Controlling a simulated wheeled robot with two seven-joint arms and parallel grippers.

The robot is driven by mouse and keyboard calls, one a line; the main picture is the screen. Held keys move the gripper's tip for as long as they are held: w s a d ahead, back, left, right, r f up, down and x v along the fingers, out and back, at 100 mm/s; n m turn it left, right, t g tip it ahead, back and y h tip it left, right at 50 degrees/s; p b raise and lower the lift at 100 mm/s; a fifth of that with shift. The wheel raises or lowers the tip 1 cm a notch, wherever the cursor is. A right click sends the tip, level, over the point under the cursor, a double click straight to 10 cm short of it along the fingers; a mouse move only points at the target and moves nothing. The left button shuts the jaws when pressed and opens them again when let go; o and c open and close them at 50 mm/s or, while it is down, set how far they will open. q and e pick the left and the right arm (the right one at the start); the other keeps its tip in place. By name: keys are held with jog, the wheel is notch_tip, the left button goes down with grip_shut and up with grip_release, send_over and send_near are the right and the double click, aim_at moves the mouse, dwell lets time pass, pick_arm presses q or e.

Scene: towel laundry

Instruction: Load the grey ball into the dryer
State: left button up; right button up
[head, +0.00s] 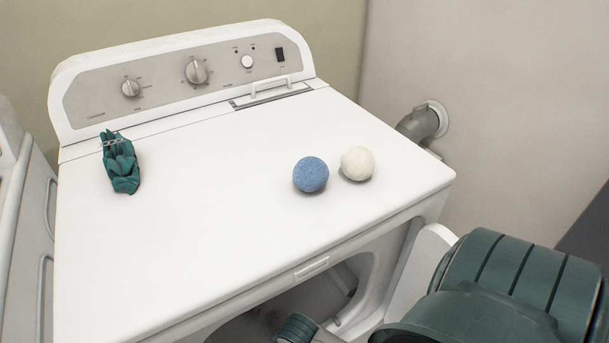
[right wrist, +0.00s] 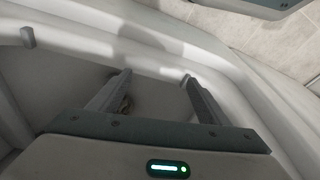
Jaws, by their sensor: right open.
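The white dryer (head: 200,230) stands in front of me with its front opening (head: 340,285) uncovered. Its open door (head: 418,270) shows at the right, partly behind my right arm. My right gripper (right wrist: 156,78) is open inside the dryer's opening, with its fingers apart over the pale drum wall (right wrist: 150,100). No ball shows between the fingers. A small brownish patch (right wrist: 125,105) beside the left-hand finger is too unclear to name. I cannot make out the grey ball in either view. My left gripper is not in view.
A blue ball (head: 310,175) and a white ball (head: 357,163) sit side by side on the dryer top. A crumpled green cloth-like item (head: 121,163) lies at its left. A vent pipe (head: 420,124) is on the wall. Another white appliance (head: 22,220) stands at the left.

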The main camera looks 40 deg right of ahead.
jog(key=s+d+n, duration=0.1)
jog(key=s+n, duration=0.1)
jog(key=s, duration=0.7)
jog(key=shift+s+h, duration=0.15)
jog(key=shift+h, duration=0.25)
jog(key=shift+o, duration=0.2)
jog(key=shift+d+f, duration=0.1)
jog(key=shift+f, duration=0.05)
